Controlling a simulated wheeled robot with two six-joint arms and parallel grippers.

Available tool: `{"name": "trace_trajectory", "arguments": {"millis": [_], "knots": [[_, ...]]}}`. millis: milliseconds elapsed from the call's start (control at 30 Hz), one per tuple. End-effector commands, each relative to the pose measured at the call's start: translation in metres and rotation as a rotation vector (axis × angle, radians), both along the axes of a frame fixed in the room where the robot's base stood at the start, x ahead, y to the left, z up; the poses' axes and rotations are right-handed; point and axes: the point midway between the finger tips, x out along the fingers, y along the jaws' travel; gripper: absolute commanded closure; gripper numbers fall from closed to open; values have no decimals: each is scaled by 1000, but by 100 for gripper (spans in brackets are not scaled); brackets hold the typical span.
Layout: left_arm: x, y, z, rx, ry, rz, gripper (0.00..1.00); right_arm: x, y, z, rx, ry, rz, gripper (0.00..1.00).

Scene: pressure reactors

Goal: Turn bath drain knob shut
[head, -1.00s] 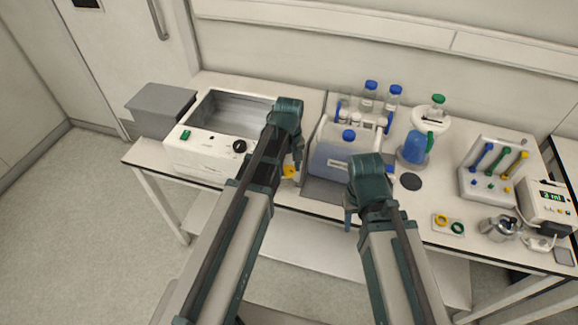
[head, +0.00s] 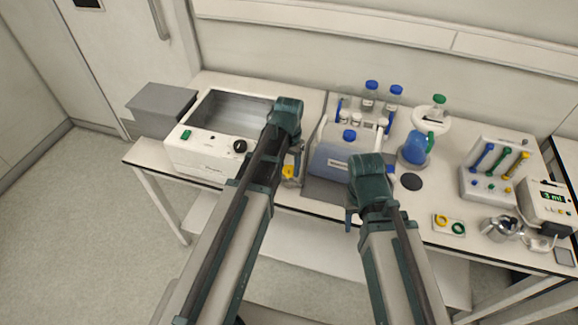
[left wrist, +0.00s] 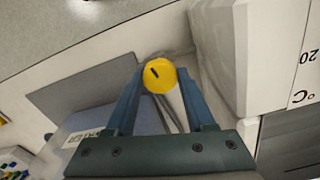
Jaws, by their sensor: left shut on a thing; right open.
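The white bath (head: 200,152) with an open metal basin stands at the left of the bench, a green switch and a black dial on its front. The yellow drain knob (head: 288,172) is low beside its right end. In the left wrist view the knob (left wrist: 160,75) has a short dark slanted mark on its face. My left gripper (left wrist: 158,88) is shut on the knob, one finger on each side; in the head view my arm hides most of it. My right gripper (head: 350,218) is open near the bench's front edge, mostly hidden by its own arm.
A blue-tinted container (head: 335,160) with a blue cap stands right of the knob, in front of several bottles. A grey box (head: 160,108) is left of the bath. A coloured-lever rack (head: 490,170) and a metal vessel (head: 497,228) are at the right.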

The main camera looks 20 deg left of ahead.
Motion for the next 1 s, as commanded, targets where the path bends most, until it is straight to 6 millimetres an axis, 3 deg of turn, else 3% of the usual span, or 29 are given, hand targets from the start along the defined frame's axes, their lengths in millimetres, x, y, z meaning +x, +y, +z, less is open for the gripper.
{"name": "trace_trajectory", "arguments": {"millis": [400, 1000], "knots": [[0, 0, 0, 0, 0, -201, 100, 0, 0, 0, 0, 0, 0, 52], [0, 0, 0, 0, 1, -241, 100, 0, 0, 0, 0, 0, 0, 52]]}}
